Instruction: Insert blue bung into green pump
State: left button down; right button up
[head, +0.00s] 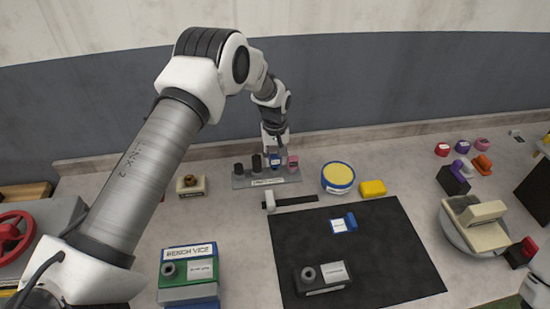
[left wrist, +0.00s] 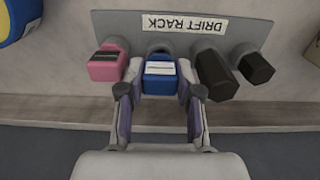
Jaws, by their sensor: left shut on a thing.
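My left gripper (head: 275,153) reaches to the drift rack (head: 240,182) at the back of the table. In the left wrist view its fingers (left wrist: 160,95) are shut on the blue bung (left wrist: 159,80), one on each side. The bung bears a white label and sits at its slot in the rack (left wrist: 120,22); it also shows small in the head view (head: 275,161). The green pump (head: 204,282), a green block with a dark round port and a label, is at the bench vice (head: 168,255) at front left. My right gripper is not in view.
A pink piece (left wrist: 105,65) and dark pieces (left wrist: 215,77) flank the bung closely. A black mat (head: 385,255) carries a dark ported block (head: 312,285) and a blue labelled piece (head: 351,221). A yellow-topped round tin (head: 338,176) and yellow block (head: 373,188) stand right of the rack.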

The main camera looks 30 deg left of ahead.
aim_at(275, 157)
pick_arm(q)
jog(key=shift+r+p, duration=1.8)
jog(key=shift+r, duration=1.05)
notch_tip(275, 157, up, 5)
jog(key=p, duration=0.3)
